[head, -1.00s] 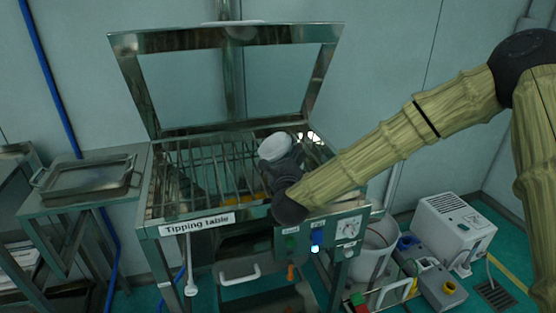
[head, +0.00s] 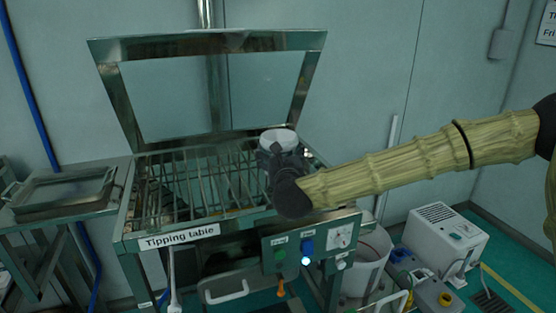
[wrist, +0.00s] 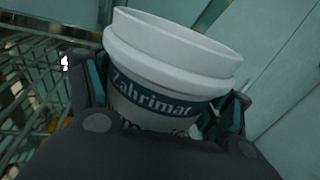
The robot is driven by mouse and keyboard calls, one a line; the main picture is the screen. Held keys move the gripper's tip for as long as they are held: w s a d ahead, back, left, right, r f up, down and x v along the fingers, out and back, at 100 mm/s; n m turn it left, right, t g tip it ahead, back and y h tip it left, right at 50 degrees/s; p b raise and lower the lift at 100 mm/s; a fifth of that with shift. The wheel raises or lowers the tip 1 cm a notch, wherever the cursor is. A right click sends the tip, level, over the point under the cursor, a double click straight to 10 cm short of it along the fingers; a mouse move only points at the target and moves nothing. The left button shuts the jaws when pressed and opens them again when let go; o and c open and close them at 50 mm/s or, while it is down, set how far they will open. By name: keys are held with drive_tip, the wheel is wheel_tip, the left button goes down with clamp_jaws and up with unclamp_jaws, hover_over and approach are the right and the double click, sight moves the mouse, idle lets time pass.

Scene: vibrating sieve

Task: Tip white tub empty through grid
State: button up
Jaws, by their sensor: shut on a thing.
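The white tub (head: 279,139) is held by my gripper (head: 284,165) over the right part of the tipping table's grid (head: 190,187). In the wrist view the tub (wrist: 165,60) stands between the two fingers of my gripper (wrist: 160,105), with a dark label around it. My gripper is shut on the tub. In the head view the tub looks near upright, with its rim up. Its contents cannot be made out. Some yellow bits (head: 235,190) show below the grid bars.
The table's framed lid (head: 108,95) stands open behind the grid. A front panel (head: 310,243) carries buttons and a dial. A metal tray (head: 65,192) is on a side table at left. A white bucket (head: 366,263) and a white machine (head: 440,240) are on the floor at right.

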drive_tip(key=shift+r+p, duration=0.6)
drive_tip(key=shift+r, duration=1.2)
drive_tip(key=shift+s+f, duration=0.1)
